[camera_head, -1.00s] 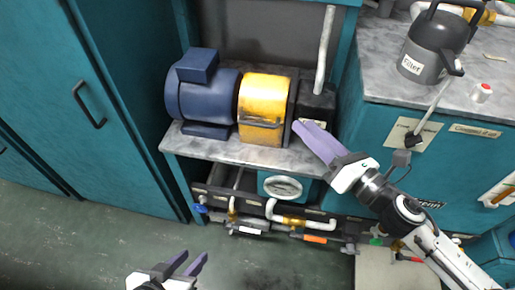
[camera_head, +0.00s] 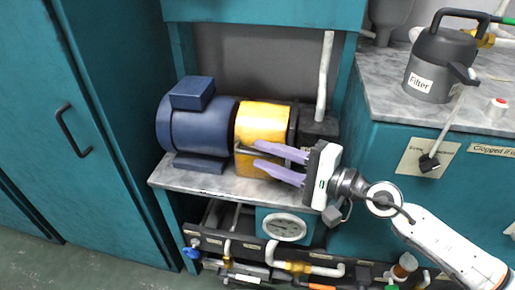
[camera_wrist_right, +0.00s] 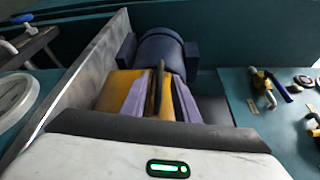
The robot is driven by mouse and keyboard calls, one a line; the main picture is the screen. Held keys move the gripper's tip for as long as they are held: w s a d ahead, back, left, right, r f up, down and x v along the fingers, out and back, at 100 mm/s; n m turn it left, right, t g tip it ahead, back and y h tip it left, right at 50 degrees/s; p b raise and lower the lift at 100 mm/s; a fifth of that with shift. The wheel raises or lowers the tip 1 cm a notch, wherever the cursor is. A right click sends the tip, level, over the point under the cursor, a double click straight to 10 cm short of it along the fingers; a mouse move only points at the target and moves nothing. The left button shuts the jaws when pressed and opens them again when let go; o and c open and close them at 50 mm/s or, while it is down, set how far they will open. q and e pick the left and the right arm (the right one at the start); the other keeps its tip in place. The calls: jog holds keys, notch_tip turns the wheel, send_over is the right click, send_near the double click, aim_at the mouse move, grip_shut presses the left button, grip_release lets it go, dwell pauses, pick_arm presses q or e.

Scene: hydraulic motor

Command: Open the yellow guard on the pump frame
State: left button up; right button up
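The yellow guard (camera_head: 262,120) is a curved cover beside the blue motor (camera_head: 203,128) on the pump frame's grey shelf. It looks closed over the shaft. A thin dark handle bar (camera_head: 246,151) runs across its front. My right gripper (camera_head: 255,157) reaches in from the right, its two purple fingers apart in front of the guard. In the right wrist view, the bar (camera_wrist_right: 158,88) stands between the two fingers (camera_wrist_right: 160,98) of my right gripper, with the yellow guard (camera_wrist_right: 112,92) behind. I cannot tell whether either finger touches the bar. My left gripper is out of view.
A white vertical pipe (camera_head: 324,75) and a dark pump block stand right of the guard. Below the shelf are a round gauge (camera_head: 285,227) and pipes. A grey filter can (camera_head: 438,65) stands on the right counter. A teal cabinet is at left.

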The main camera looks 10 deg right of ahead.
aim_at(263, 125)
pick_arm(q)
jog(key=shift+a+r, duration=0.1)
pick_arm(e)
jog(key=shift+x, duration=1.45)
